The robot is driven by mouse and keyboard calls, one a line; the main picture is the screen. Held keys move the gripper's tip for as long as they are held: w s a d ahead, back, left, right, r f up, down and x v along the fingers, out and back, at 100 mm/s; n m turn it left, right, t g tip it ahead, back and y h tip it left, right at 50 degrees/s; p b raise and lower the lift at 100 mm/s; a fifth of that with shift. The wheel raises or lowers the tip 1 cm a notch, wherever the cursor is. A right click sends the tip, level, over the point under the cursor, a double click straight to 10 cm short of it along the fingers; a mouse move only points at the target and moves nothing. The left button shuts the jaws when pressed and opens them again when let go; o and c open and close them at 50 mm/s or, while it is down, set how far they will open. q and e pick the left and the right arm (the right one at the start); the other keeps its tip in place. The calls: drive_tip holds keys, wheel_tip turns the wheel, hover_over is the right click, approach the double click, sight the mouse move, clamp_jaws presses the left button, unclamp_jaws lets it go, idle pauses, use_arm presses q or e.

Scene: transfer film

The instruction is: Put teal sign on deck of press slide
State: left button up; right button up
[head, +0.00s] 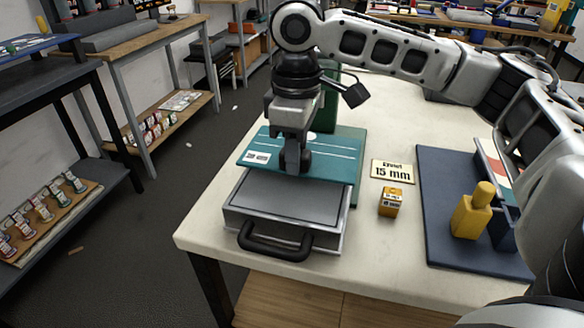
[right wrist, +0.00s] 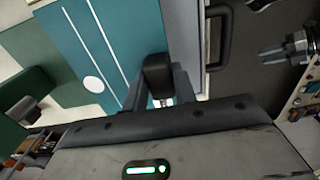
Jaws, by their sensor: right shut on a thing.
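The teal sign (head: 335,150) is a flat board with white lines and a white label. It lies across the rear of the press slide (head: 285,198), a grey deck with a black front handle (head: 275,242). The sign's left end sticks out past the slide; I cannot tell whether it touches the deck. My right gripper (head: 298,165) comes down from above, shut on the sign at a small black grip. In the right wrist view the sign (right wrist: 100,35) stretches away left of the fingers (right wrist: 155,98). What looks like my left gripper (right wrist: 275,55) shows there, its prongs apart.
The green press (head: 327,110) stands behind the sign. To the right are a "15 mm" card (head: 392,171), a small orange box (head: 391,202) and a dark blue tray (head: 432,225) with a yellow bottle-like object (head: 472,212). The table's front left is bare.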

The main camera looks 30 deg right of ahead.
drive_tip(key=shift+w+f, duration=0.25)
drive_tip(key=shift+f, duration=0.05)
drive_tip(key=f, duration=0.3)
drive_tip(key=shift+w+f, duration=0.15)
drive_tip(key=shift+w, duration=0.1)
drive_tip(key=shift+a+f, duration=0.1)
drive_tip(key=shift+f, duration=0.05)
drive_tip(key=shift+f, duration=0.1)
drive_tip(key=o, duration=0.9)
drive_tip(key=shift+o, duration=0.7)
